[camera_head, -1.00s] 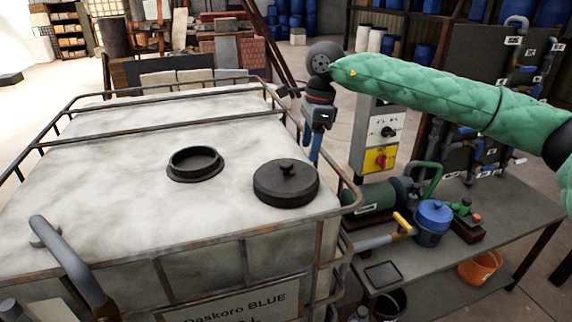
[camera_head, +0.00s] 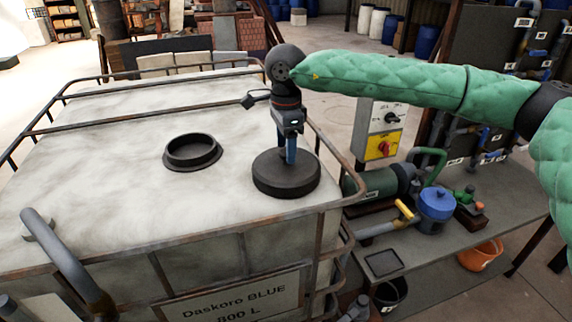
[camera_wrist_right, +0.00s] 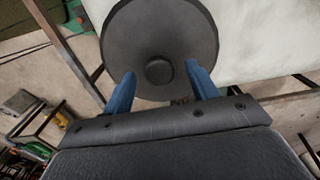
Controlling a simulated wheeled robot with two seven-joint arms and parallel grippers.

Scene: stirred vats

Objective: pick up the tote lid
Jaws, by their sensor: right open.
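The tote lid (camera_head: 287,181) is a dark round disc with a central knob, lying on top of the white tote (camera_head: 105,135), right of the open black filler ring (camera_head: 192,152). My right gripper (camera_head: 289,155) hangs over the lid, pointing down, and hides its knob in the head view. In the right wrist view the lid (camera_wrist_right: 160,30) lies ahead of the blue fingers. The right gripper (camera_wrist_right: 160,92) is open there, its fingers apart on either side of the line to the knob (camera_wrist_right: 159,71). I cannot tell whether the fingers touch the lid. My left gripper is not in view.
A rusty metal cage rail (camera_head: 340,172) runs around the tote's top edge, close to the right of the lid. A bent grey pipe (camera_head: 62,258) rises at the near left. A bench with a blue-lidded pump (camera_head: 437,205) and a control box (camera_head: 382,130) stands to the right.

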